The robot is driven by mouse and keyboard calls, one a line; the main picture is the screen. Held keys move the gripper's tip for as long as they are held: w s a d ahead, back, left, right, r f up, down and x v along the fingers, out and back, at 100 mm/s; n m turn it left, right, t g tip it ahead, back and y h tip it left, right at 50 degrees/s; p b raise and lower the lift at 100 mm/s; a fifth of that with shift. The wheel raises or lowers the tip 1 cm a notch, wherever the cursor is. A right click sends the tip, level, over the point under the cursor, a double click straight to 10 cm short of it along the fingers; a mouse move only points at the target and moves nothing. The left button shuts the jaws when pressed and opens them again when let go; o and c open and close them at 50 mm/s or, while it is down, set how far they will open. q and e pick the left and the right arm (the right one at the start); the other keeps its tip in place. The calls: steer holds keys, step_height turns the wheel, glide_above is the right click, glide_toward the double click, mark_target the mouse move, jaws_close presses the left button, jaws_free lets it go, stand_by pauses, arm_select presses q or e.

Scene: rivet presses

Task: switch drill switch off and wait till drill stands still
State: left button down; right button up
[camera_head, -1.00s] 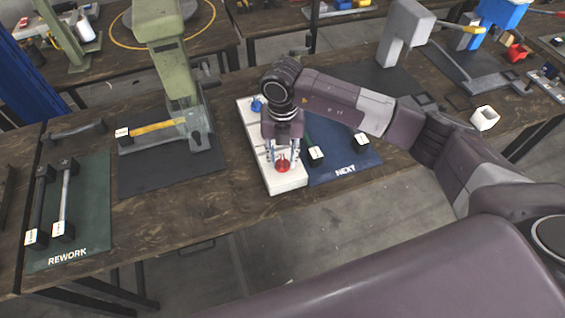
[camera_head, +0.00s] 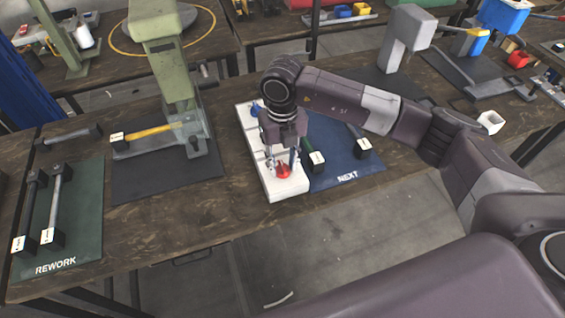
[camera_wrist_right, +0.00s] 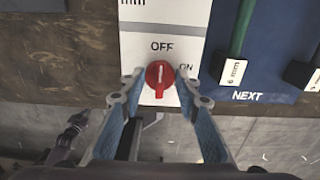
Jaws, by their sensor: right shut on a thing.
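The red drill switch (camera_wrist_right: 160,80) is a round knob on a white panel (camera_wrist_right: 135,50). OFF is printed above it and ON to its upper right in the right wrist view. The knob's white mark points up towards OFF. My right gripper (camera_wrist_right: 161,77) is shut on the knob, one finger on each side. In the head view the right gripper (camera_head: 281,167) reaches down to the panel's near end, and the red switch (camera_head: 283,172) shows between its fingers. A green drill press (camera_head: 165,50) stands to the left; whether it turns cannot be told. My left gripper is not in view.
A blue NEXT mat (camera_head: 330,180) with dark-ended parts lies right of the panel. A green REWORK mat (camera_head: 85,235) with two parts lies at the far left. A yellow-handled part (camera_head: 150,132) lies at the press. A grey press (camera_head: 405,40) stands at back right.

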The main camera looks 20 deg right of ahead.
mark_target(282, 165)
steer(key=o, duration=1.2)
steer(key=shift+c, duration=0.2)
step_height(282, 165, up, 12)
